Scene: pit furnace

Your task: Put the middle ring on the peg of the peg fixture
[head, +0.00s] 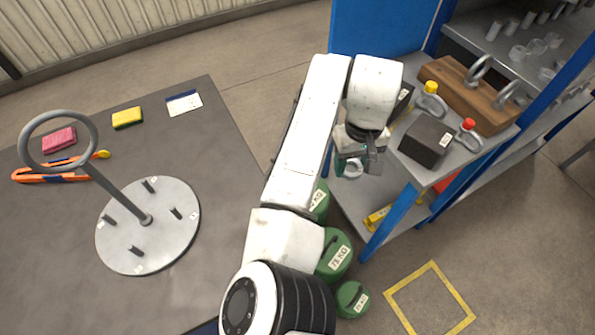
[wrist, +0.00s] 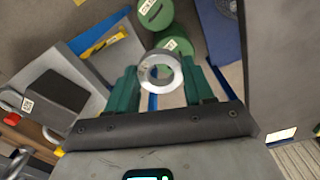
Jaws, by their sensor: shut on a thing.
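My gripper (head: 360,158) is shut on a small silver metal ring (wrist: 146,80), beside the blue-framed shelf and above floor level. In the wrist view the ring sits between the green fingers (wrist: 161,84), its hole facing the camera. The likely peg fixture is a round grey plate (head: 122,237) on the table at left. It has several short upright pegs with small labels, and a tall central rod topped by a large ring. My gripper is well to the right of it. Two silver rings (head: 481,70) stand upright in a wooden block (head: 460,92) on the shelf.
Green canisters (head: 353,299) stand on the floor beside my arm. The table (head: 50,270) carries sponges and an orange tool behind the plate.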

